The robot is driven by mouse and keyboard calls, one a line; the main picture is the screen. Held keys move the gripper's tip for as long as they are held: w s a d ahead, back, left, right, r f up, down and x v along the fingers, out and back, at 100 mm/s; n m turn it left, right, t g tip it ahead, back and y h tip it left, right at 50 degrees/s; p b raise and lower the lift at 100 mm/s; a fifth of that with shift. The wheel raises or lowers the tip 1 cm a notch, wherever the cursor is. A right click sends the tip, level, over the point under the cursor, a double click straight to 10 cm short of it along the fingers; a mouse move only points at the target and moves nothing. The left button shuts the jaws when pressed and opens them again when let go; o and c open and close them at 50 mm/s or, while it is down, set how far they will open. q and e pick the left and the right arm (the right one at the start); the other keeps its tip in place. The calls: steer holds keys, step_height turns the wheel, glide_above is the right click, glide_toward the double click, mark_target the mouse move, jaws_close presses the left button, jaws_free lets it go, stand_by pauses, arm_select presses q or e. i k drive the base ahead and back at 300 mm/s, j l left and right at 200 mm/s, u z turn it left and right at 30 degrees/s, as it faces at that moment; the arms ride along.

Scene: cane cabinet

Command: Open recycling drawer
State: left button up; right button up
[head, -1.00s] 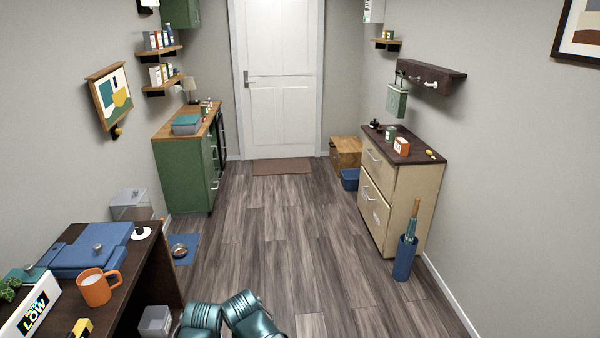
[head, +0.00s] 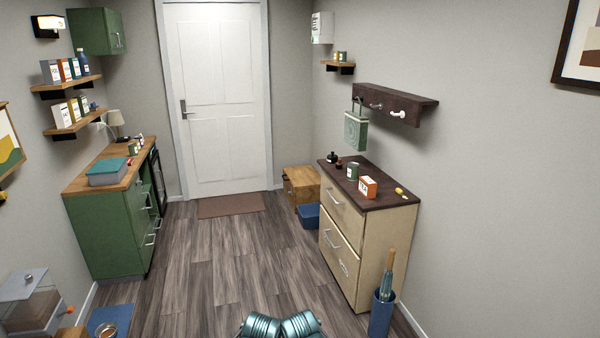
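A beige cabinet (head: 383,250) with a dark top stands against the right wall. It has an upper drawer (head: 347,226) and a lower drawer (head: 333,262), each with a pale bar handle. Both drawers look closed. A small pale mark, too small to read, sits on the lower front, so I cannot be sure which is the recycling drawer. Neither of my grippers is in view; only teal parts of my own arms show at the bottom edge.
A blue bin (head: 381,315) with a rolled umbrella stands at the cabinet's near corner. A blue box (head: 308,216) and a wooden chest (head: 301,186) lie beyond it. A green cabinet (head: 102,230) stands left. The wooden floor (head: 215,265) between is clear.

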mark_target(344, 261)
steer(key=i, duration=1.9)
steer(key=i+l+u, duration=0.1)
steer(key=i, duration=0.45)
steer(key=i+l, duration=0.1)
steer(key=i, duration=0.4)
steer(key=i+l+u, duration=0.15)
steer(key=i, duration=0.4)
